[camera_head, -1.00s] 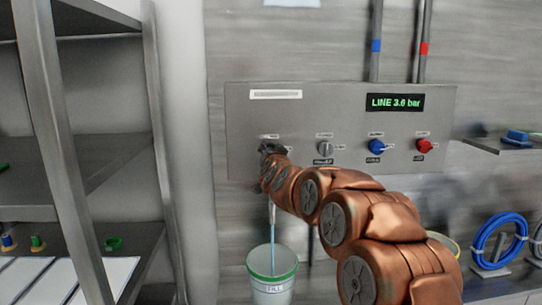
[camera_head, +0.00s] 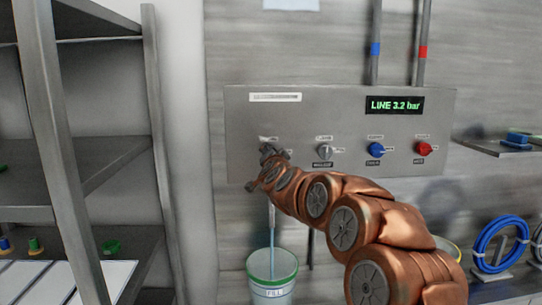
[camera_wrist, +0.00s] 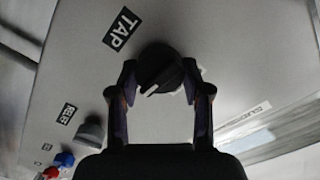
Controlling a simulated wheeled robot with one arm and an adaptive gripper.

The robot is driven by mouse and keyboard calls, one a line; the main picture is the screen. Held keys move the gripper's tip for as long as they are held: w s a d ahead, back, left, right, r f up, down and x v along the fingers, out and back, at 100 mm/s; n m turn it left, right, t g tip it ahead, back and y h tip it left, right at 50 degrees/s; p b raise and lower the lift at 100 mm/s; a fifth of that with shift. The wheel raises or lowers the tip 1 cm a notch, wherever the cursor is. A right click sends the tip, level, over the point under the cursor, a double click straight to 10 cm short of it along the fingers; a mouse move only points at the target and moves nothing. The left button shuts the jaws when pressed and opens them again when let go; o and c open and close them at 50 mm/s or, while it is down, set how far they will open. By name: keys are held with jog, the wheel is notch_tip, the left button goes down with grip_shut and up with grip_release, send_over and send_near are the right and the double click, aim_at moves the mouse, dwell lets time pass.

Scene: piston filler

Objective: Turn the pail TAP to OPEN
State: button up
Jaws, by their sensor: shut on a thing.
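The black TAP knob (camera_wrist: 158,72) with a white pointer mark sits on the grey panel (camera_head: 300,115), at its left end. My gripper (camera_wrist: 160,85) is shut on this knob, with one finger on each side of it. The TAP label (camera_wrist: 122,29) is beside the knob in the wrist view. In the head view my gripper (camera_head: 268,158) largely hides the knob.
A grey knob (camera_head: 323,151), a blue knob (camera_head: 376,150) and a red knob (camera_head: 423,149) sit to the right on the panel. The display (camera_head: 395,105) reads LINE 3.2 bar. Shelving (camera_head: 75,165) stands at left; a blue hose coil (camera_head: 500,243) is at right.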

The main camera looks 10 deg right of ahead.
jog(key=o, duration=1.2)
jog(key=shift+c, duration=0.2)
jog(key=s+a, duration=0.1)
jog(key=s, duration=1.1)
jog(key=shift+a, duration=0.15)
jog(key=s+a+f+n+g+y+p, duration=0.3)
jog(key=s+a+f+n+g, duration=0.15)
jog(key=s, duration=0.45)
jog(key=s+a+f+n+g+y+p, duration=0.3)
jog(key=s+a+f+n+g, duration=0.15)
jog(key=s, duration=0.45)
jog(key=s+d+f+g+h+p, duration=0.1)
jog(key=s+d+f+g, duration=0.1)
jog(key=s, duration=0.9)
jog(key=s+d+f+n+g+h+p, duration=0.1)
jog(key=s+d+g, duration=0.3)
jog(key=s, duration=0.7)
jog(key=s+d+f+g+h+p, duration=0.1)
jog(key=s+d+f+g+p, duration=0.2)
jog(key=s, duration=0.8)
jog(key=shift+d+f+g+h, duration=0.4)
jog(key=shift+g, duration=0.4)
